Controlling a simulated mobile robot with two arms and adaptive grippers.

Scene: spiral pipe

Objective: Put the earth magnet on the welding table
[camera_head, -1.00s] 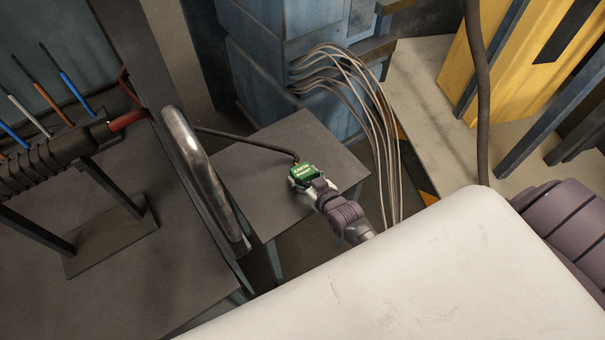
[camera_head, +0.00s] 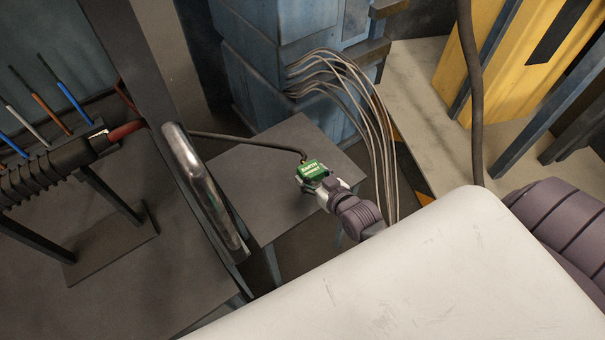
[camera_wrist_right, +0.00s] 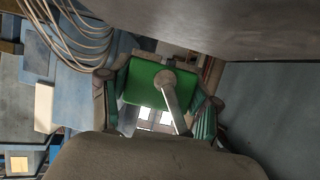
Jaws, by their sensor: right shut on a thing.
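The earth magnet is a green block (camera_head: 312,169) with white lettering and a dark cable attached. My right gripper (camera_head: 318,180) is shut on it, and the head view shows it over the small grey side table (camera_head: 245,185); I cannot tell its height above that top. In the right wrist view the green block (camera_wrist_right: 143,84) sits between the two fingers of my right gripper (camera_wrist_right: 155,105). A larger dark table (camera_head: 150,285), probably the welding table, fills the left of the head view. My left gripper is not in view.
A black ribbed pipe (camera_head: 45,168) on a stand and a thick metal bar (camera_head: 205,190) are at the large table. A blue cabinet (camera_head: 240,65) with a bundle of loose wires (camera_head: 375,120) stands behind the side table. A yellow structure (camera_head: 510,65) is at right.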

